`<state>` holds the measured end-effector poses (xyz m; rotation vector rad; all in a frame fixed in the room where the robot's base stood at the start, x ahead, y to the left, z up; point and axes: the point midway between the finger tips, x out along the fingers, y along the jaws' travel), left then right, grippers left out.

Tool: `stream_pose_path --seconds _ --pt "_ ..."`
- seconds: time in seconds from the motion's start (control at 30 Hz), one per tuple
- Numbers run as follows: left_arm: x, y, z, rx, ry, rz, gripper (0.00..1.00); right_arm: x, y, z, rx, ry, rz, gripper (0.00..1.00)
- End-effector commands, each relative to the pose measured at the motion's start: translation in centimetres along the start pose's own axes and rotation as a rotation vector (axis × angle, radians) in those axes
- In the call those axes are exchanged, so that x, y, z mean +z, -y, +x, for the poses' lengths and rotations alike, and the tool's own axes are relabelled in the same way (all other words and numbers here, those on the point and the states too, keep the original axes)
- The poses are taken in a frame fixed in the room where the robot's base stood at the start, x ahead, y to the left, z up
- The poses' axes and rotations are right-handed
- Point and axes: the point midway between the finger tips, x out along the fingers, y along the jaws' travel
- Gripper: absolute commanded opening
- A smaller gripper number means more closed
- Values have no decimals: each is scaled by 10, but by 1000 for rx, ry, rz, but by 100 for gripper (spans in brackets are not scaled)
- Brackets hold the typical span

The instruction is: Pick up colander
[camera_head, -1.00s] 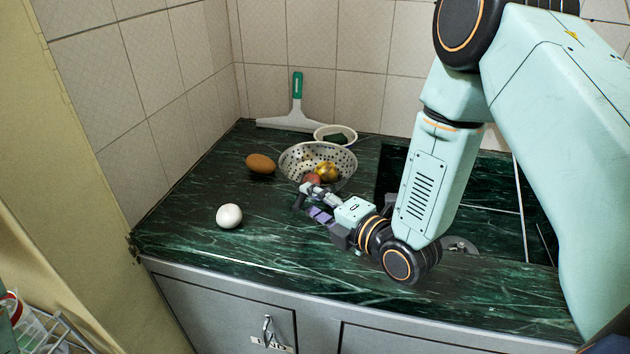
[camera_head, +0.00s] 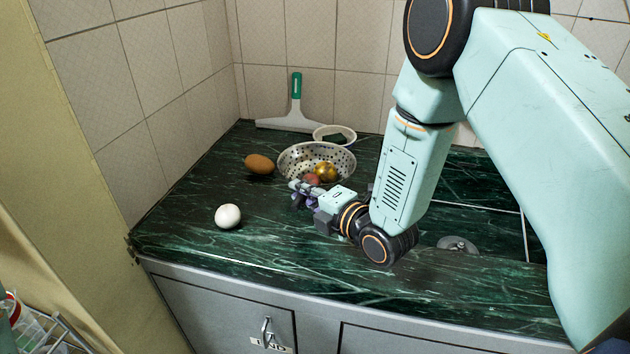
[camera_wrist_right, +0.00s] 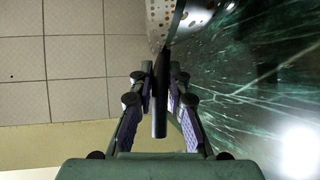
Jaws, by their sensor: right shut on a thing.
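The colander (camera_head: 297,160) is a silver bowl with holes, on the dark green counter. It holds a yellowish round item (camera_head: 325,171) and a reddish one (camera_head: 312,179). My right gripper (camera_head: 299,188) is at the colander's near side, low over the counter. In the right wrist view the fingers (camera_wrist_right: 161,82) are shut on the colander's dark handle (camera_wrist_right: 160,118), and part of the perforated bowl (camera_wrist_right: 157,18) shows beyond them. In the head view the handle is hidden by the gripper. My left gripper is not in view.
A brown egg-shaped item (camera_head: 259,164) lies left of the colander and a white egg-shaped one (camera_head: 228,216) nearer the front. A small white bowl (camera_head: 322,132) and a green-handled squeegee (camera_head: 296,100) are behind. A sink opening is to the right.

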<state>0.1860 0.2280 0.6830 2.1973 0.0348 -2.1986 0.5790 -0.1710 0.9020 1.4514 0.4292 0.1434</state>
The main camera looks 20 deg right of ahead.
Motion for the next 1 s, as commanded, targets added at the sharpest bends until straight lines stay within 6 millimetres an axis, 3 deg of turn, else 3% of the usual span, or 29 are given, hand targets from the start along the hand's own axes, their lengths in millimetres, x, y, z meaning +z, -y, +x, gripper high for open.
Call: stream_pose_path --seconds 0.1,0.7,0.87,1.0 --pt "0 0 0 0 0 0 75 0 0 0 -1 -1 0 0" --pt "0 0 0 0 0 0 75 0 -3 0 3 0 -2 0" --pt "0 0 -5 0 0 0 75 2 -22 -3 7 0 -3 0" --pt "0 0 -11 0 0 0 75 3 -50 -9 8 0 -4 0"
